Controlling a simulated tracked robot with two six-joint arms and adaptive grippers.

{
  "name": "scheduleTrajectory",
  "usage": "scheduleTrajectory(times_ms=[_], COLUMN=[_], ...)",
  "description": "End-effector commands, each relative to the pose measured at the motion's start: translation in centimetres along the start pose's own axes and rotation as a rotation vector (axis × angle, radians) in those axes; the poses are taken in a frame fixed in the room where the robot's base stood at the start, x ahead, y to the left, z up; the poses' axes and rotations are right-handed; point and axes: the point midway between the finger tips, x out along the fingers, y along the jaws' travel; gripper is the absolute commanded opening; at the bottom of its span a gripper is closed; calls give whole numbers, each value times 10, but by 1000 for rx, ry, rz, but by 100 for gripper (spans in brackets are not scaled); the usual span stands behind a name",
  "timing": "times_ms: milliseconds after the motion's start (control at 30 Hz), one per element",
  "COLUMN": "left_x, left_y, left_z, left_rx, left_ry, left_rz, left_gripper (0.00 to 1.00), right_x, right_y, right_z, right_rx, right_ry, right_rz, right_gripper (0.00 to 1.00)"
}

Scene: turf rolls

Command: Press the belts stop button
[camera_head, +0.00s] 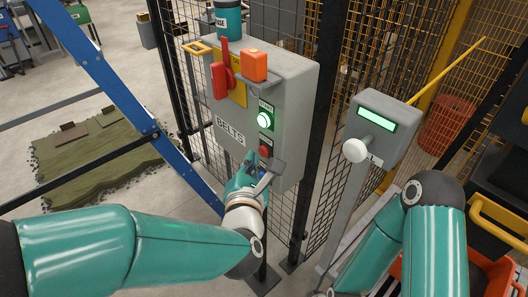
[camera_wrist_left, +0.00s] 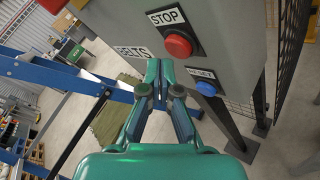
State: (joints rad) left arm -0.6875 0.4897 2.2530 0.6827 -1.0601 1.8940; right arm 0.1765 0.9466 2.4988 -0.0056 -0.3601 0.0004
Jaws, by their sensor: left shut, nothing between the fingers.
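The red stop button (camera_head: 264,152) sits low on the front of the grey BELTS control box (camera_head: 285,130). In the left wrist view the stop button (camera_wrist_left: 178,46) shows clearly beside a STOP label. My left gripper (camera_head: 251,160) is at the box's lower front, close to the stop button. Its fingers (camera_wrist_left: 160,66) are shut and empty, left of and below the button in the wrist view, and appear apart from it. My right arm shows at the right, but its gripper is not in view.
A lit green start button (camera_head: 264,120) is above the stop button. A blue button (camera_wrist_left: 206,89) is below it. A red lever (camera_head: 220,78) and an orange block (camera_head: 254,65) are higher on the box. A blue rail (camera_head: 110,80) crosses at left.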

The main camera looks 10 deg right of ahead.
Motion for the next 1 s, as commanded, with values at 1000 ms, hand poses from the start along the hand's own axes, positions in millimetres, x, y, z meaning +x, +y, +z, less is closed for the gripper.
scheduleTrajectory(times_ms=[1000], left_x=[6], left_y=[-6], left_z=[7], left_rx=[1], left_ry=[-2], left_rz=[-1], left_gripper=[0], right_x=[10], right_y=[4], right_z=[0], right_rx=[0], right_ry=[0], right_rz=[0], right_gripper=[41])
